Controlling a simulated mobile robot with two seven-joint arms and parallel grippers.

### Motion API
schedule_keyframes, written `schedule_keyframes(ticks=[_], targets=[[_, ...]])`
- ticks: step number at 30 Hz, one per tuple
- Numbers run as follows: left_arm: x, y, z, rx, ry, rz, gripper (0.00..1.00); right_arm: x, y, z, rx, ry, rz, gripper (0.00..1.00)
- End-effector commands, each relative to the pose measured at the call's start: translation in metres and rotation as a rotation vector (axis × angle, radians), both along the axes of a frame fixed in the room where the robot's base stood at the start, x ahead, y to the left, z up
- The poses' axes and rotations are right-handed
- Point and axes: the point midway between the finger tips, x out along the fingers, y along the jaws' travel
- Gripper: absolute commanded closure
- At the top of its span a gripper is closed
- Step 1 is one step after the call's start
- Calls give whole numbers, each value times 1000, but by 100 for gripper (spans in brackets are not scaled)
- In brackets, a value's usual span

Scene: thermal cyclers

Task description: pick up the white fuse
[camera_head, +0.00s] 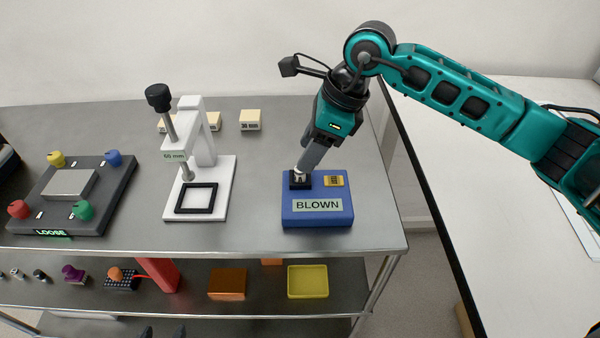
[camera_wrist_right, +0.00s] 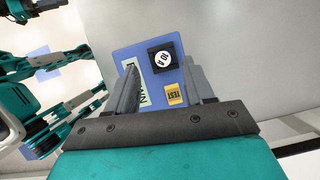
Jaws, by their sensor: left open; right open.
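The white fuse (camera_wrist_right: 163,59) shows in the right wrist view as a round white top marked 10 A, in a black square holder (camera_wrist_right: 152,49) on a blue box (camera_wrist_right: 125,54). In the head view the blue box (camera_head: 318,219) reads BLOWN, and the fuse is mostly hidden by my gripper. My right gripper (camera_head: 300,172) points down at the holder. In the wrist view its open fingers (camera_wrist_right: 160,64) stand on either side of the fuse; I cannot tell whether they touch it. My left gripper (camera_head: 163,332) shows only as two separated dark fingertips at the bottom edge.
A yellow TEST patch (camera_head: 333,181) is beside the holder. A white press (camera_head: 225,180) and a dark LOOSE plate (camera_head: 110,200) with coloured knobs stand to the left. The lower shelf holds a yellow tray (camera_head: 308,282) and an orange box (camera_head: 227,283). The tabletop right of the blue box is clear.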

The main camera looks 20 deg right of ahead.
Motion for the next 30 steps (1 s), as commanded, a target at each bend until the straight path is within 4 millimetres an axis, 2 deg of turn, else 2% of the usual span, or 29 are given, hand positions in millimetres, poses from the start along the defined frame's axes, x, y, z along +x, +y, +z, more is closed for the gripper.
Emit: schedule_keyframes(ticks=[9,17,30], targets=[[0,0,5,0,0,0,44,7,11,-42,1,4,1,47],[2,0,5,1,-4,0,44,8,12,-45,-1,1,0,48],[4,0,7,0,-8,0,44,8,12,-45,0,2,-1,91]])
